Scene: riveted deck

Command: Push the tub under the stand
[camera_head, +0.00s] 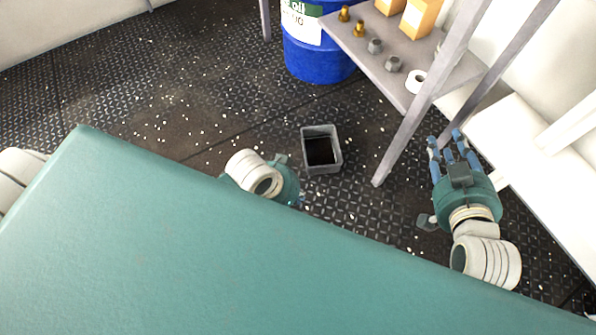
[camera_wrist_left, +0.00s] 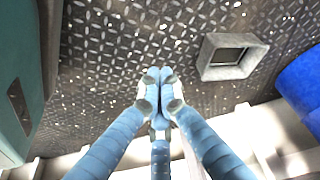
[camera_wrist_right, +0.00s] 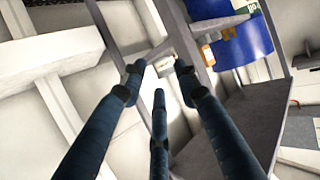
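The tub (camera_head: 324,169) is a small grey open box with a dark inside. It stands upright on the deck, left of the stand (camera_head: 375,66), apart from its nearest leg. It also shows right of my left fingers in the left wrist view (camera_wrist_left: 221,73). My left gripper (camera_wrist_left: 160,82) has its fingertips together with nothing between them, a gap away from the tub. In the head view it is beside the tub's lower left, its fingers mostly hidden. My right gripper (camera_head: 454,143) is open and empty, right of the stand's front leg; the stand also shows in the right wrist view (camera_wrist_right: 255,115).
A blue drum (camera_head: 316,62) stands behind the tub, near the stand's left side. Brass and grey fittings, a white ring (camera_head: 416,81) and orange boxes (camera_head: 421,17) sit on the stand. A white beam runs along the right. Speckled deck left of the tub is clear.

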